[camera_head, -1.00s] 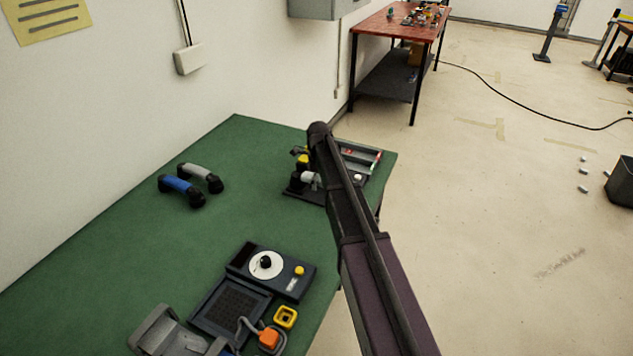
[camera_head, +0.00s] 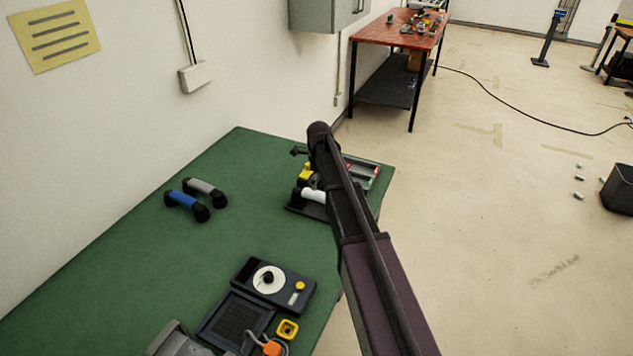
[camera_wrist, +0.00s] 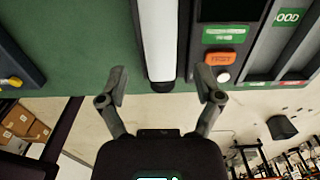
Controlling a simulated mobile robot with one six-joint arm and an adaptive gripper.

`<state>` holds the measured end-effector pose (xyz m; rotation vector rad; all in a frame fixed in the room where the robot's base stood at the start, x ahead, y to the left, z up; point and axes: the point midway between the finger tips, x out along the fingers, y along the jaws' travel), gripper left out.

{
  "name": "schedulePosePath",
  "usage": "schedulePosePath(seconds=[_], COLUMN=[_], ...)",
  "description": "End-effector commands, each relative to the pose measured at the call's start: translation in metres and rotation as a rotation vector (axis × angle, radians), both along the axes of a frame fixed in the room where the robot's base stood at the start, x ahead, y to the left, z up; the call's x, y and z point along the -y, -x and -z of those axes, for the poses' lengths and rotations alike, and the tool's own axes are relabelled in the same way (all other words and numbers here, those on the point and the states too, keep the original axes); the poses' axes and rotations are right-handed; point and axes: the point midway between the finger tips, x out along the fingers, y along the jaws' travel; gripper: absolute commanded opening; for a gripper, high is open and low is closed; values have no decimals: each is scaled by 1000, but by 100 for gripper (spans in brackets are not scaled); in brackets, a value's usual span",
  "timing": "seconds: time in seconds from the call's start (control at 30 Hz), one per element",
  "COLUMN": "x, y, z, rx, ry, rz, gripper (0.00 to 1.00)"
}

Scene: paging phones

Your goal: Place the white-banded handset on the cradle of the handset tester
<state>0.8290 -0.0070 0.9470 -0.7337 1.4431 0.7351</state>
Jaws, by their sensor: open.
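The white-banded handset shows as a white bar (camera_wrist: 158,40) with a black end in the wrist view, and as a white cylinder (camera_head: 313,195) beside my arm in the head view. It lies over a dark strip that looks like the cradle of the handset tester (camera_wrist: 220,48); I cannot tell whether it is fully seated. The tester has a green label, an orange button and a white knob. My gripper (camera_wrist: 164,88) is open. Its fingers stand apart on either side of the handset's black end, not touching it. My arm hides part of the tester in the head view.
A blue handset (camera_head: 180,199) and a grey one (camera_head: 203,188) lie on the green table (camera_head: 130,255). A dial unit (camera_head: 290,295) and a small yellow block (camera_head: 288,328) are at its front. Trays (camera_head: 366,172) adjoin the tester on the right.

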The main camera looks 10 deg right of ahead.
Motion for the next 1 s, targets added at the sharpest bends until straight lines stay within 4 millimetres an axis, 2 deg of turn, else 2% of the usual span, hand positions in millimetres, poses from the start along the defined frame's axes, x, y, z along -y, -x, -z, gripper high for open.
schedulePosePath(seconds=[0.03,0.1,0.5,1.0], x=[0,0,0,0], y=[0,0,0,0], z=[-9,-15,-42,-46], rx=[0,0,0,0], ry=[0,0,0,0], rz=[0,0,0,0], gripper=[84,84,84,84])
